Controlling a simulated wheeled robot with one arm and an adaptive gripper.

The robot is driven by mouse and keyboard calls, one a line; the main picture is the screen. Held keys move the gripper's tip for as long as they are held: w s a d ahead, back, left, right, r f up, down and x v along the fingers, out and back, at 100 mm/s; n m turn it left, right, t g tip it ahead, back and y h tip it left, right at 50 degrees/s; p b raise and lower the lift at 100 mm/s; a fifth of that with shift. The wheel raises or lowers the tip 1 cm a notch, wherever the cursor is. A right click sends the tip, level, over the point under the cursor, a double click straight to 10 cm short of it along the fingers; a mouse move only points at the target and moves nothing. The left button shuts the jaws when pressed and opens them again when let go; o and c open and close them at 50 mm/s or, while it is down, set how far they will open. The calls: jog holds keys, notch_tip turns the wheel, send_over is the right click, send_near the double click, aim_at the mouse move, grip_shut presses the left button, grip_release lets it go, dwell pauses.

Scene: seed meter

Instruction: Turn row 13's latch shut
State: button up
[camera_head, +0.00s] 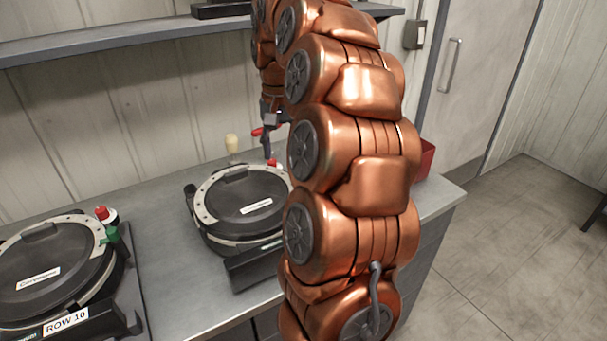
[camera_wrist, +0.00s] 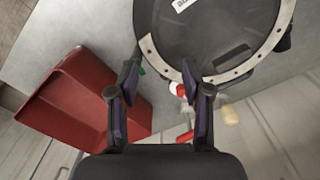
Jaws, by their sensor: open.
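A round black seed meter with a pale rim (camera_head: 207,205) sits mid-counter, partly hidden behind my arm; its row label is not visible. In the wrist view the same meter (camera_wrist: 215,35) fills the top. A green latch piece (camera_wrist: 139,62) shows at its edge, beside my left finger and partly covered by it; I cannot tell if they touch. A red and white knob (camera_wrist: 178,89) is near the right finger. My gripper (camera_wrist: 162,75) is open and empty, at the meter's edge. In the head view my gripper (camera_head: 268,148) is over the meter's far side.
Another meter, labelled ROW 10 (camera_head: 66,321), stands at the left with a green latch (camera_head: 110,234) and a red-topped knob (camera_head: 102,213). A red bin (camera_wrist: 85,95) is beside my gripper. A cream-handled object (camera_head: 231,144) stands behind the middle meter. A shelf (camera_head: 120,40) runs above.

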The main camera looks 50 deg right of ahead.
jog(key=d, duration=0.2)
jog(key=d+m, duration=0.1)
jog(key=d, duration=0.1)
jog(key=d+m, duration=0.1)
jog(key=d, duration=0.1)
jog(key=shift+s+d+f+b, duration=0.1)
jog(key=shift+s+f+b, duration=0.2)
jog(key=shift+f, duration=0.1)
jog(key=shift+s+d+f, duration=0.1)
jog(key=shift+d+f, duration=0.05)
jog(key=shift+d, duration=0.15)
jog(key=shift+f+p, duration=0.85)
jog(key=shift+f, duration=2.85)
grip_shut()
